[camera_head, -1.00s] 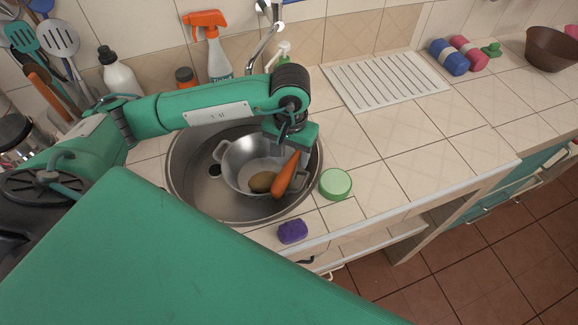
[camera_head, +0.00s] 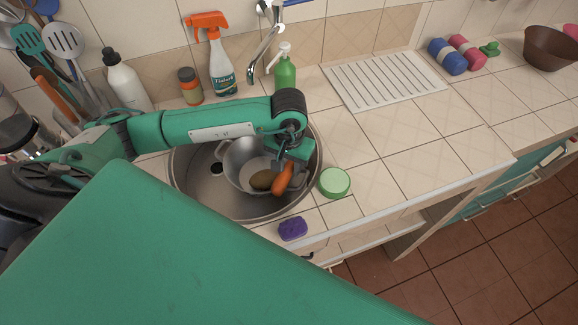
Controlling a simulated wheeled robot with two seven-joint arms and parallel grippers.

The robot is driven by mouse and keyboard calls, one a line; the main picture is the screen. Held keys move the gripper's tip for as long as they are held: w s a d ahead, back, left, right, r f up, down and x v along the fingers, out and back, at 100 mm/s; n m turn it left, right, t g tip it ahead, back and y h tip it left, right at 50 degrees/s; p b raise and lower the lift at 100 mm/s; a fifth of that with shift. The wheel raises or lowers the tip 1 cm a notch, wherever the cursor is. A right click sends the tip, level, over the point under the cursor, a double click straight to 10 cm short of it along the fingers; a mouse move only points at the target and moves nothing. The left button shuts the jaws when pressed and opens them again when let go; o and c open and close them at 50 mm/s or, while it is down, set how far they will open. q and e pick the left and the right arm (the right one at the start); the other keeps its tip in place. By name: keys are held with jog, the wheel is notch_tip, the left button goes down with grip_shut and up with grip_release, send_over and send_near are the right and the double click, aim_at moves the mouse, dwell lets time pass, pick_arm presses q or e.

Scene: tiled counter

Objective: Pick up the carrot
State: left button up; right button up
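The orange carrot (camera_head: 282,180) leans in the grey metal colander (camera_head: 235,170), which sits in the round sink (camera_head: 190,190). A brown potato-like item (camera_head: 261,180) lies beside the carrot in the colander. My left gripper (camera_head: 292,168) points down right over the carrot's upper end and hides that end. The fingers are mostly hidden by the gripper body, so I cannot tell whether they are closed on the carrot. My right gripper is not in view.
A green round container (camera_head: 334,182) and a purple sponge (camera_head: 292,228) lie on the counter near the sink. Behind the arm stand a spray bottle (camera_head: 221,70), a green soap bottle (camera_head: 285,72) and the tap (camera_head: 262,45). The counter right of the sink is largely clear.

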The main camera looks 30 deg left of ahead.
aim_at(289, 164)
pick_arm(q)
jog(key=shift+c, duration=1)
jog(key=shift+r, duration=0.1)
